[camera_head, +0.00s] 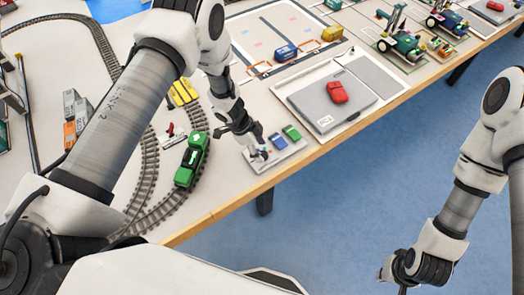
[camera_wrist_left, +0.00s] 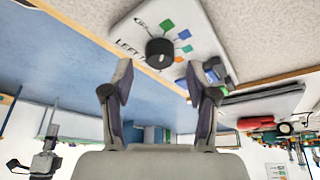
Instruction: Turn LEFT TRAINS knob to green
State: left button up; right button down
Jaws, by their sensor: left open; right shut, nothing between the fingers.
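A round black knob (camera_wrist_left: 160,53) stands on a light control panel (camera_wrist_left: 205,45) in the left wrist view. Lettering reading "LEFT T…" is partly visible beside it. Which one the knob points to cannot be told. My left gripper (camera_wrist_left: 157,80) is open, its fingertips just short of the knob on either side. My right gripper (camera_head: 393,281) is shut and empty, low at the right, off the table.
A blue block (camera_head: 278,140) and a green block (camera_head: 291,132) sit on the panel, close to the left gripper. A green locomotive (camera_head: 191,160) stands on curved track to the left. A grey case with a red car (camera_head: 337,92) lies to the right. The table edge is near.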

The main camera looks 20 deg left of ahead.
pick_arm(q)
jog(key=v, duration=0.9)
jog(key=shift+r, duration=0.25)
